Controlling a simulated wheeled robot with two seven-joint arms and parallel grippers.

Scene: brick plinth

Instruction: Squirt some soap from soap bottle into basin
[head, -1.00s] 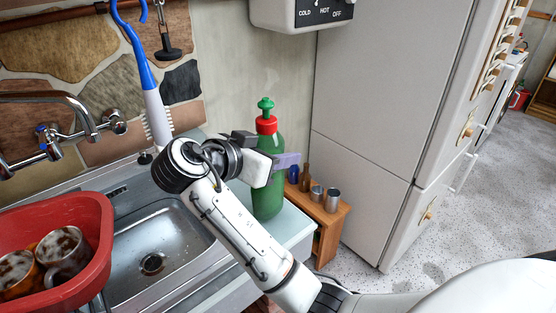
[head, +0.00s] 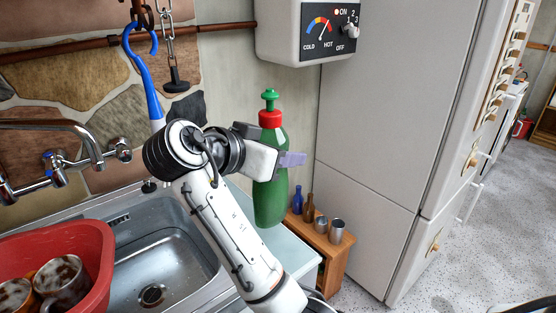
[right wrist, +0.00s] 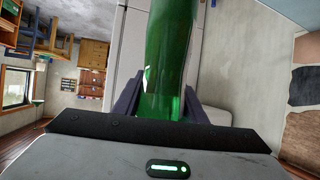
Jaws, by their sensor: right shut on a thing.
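The soap bottle (head: 270,200) is green with a red collar and a green pump top. It is upright in the head view, held by my right gripper (head: 284,160), and seems to hang a little above the counter right of the basin. In the right wrist view the green bottle (right wrist: 172,60) sits between the two dark fingers of the gripper (right wrist: 165,102). The metal basin (head: 185,250) with its drain is left of the bottle, partly hidden by my right arm. My left gripper is not in view.
A red tub (head: 85,240) with dirty mugs (head: 62,281) stands at the basin's left. A faucet (head: 60,165) and a hanging blue-handled brush (head: 148,80) are behind. A low wooden shelf (head: 330,255) with small bottles and cups and a fridge (head: 380,120) are to the right.

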